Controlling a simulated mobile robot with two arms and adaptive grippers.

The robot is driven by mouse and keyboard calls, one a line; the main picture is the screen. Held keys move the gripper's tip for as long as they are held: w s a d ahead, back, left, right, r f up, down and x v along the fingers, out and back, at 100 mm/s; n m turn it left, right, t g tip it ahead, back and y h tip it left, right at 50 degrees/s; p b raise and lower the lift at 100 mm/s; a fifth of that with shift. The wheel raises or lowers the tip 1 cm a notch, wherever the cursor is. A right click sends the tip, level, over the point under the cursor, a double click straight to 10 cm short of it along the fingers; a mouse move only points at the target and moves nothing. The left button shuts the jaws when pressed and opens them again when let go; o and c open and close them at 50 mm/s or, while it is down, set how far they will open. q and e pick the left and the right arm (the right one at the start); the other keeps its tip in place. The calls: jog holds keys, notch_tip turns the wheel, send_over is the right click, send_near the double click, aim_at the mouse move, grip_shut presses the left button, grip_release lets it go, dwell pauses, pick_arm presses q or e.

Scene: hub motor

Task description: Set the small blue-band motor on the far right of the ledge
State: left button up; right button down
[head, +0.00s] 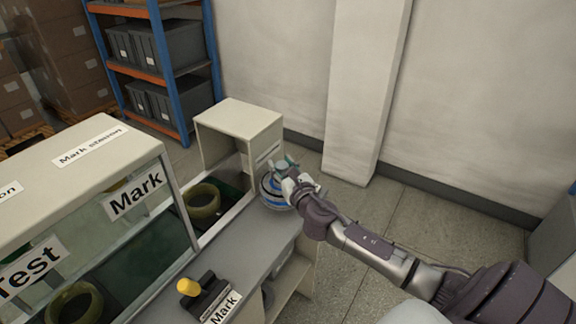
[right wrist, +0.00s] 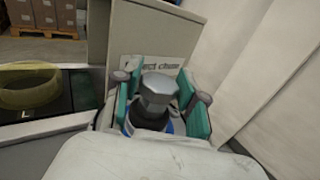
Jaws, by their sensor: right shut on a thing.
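The small blue-band motor (head: 270,190) is at the far right end of the grey ledge (head: 246,232), beside the cream end box. My right gripper (head: 285,172) is shut on it from above. In the right wrist view, the motor's silver top and dark shaft (right wrist: 156,95) stand upright between the teal finger pads, with a bit of blue below. Whether its base touches the ledge is hidden. My left gripper is not in view.
A cream box (head: 238,125) closes the station's right end, close behind the motor. Yellow-green rings (head: 202,201) sit in the dark bays. A yellow-knobbed control (head: 188,287) stands on the ledge, with bare ledge between it and the motor. A shelf rack (head: 160,70) stands behind.

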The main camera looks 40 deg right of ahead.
jog(key=shift+f+b, duration=0.55)
jog(key=shift+f, duration=1.15)
jog(key=c, duration=0.7)
grip_release()
jog(key=shift+s+f, duration=0.15)
jog(key=shift+o, duration=0.2)
jog(key=s+a+b, duration=0.1)
jog(key=s+a, duration=0.1)
jog(key=s, duration=0.9)
jog(key=shift+s, duration=0.4)
jog(key=shift+a, duration=0.1)
